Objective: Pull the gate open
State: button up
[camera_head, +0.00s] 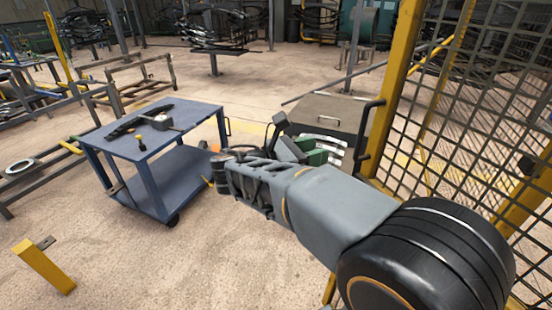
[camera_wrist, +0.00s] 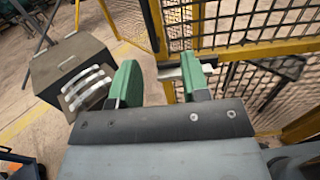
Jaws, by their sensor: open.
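The gate (camera_head: 470,120) is a dark wire mesh panel in a yellow frame at the right of the head view. Its mesh and yellow bars also show at the top right of the wrist view (camera_wrist: 240,22). A black bar handle (camera_head: 367,132) stands upright on the gate's left yellow post (camera_head: 400,60). My gripper (camera_head: 312,150) has green fingers and is left of the handle in the head view. In the wrist view my gripper (camera_wrist: 162,80) is open, with a dark bar and yellow frame showing beyond the gap. I cannot tell whether it touches the handle.
A blue cart (camera_head: 152,135) with tools on top stands left of my arm. A grey box (camera_head: 325,115) with curved silver strips sits behind my gripper. A short yellow post (camera_head: 44,266) is at the lower left. Open floor lies between the cart and post.

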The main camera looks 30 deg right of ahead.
jog(key=a+p, duration=1.1)
jog(key=a, duration=0.2)
jog(key=shift+a, duration=0.4)
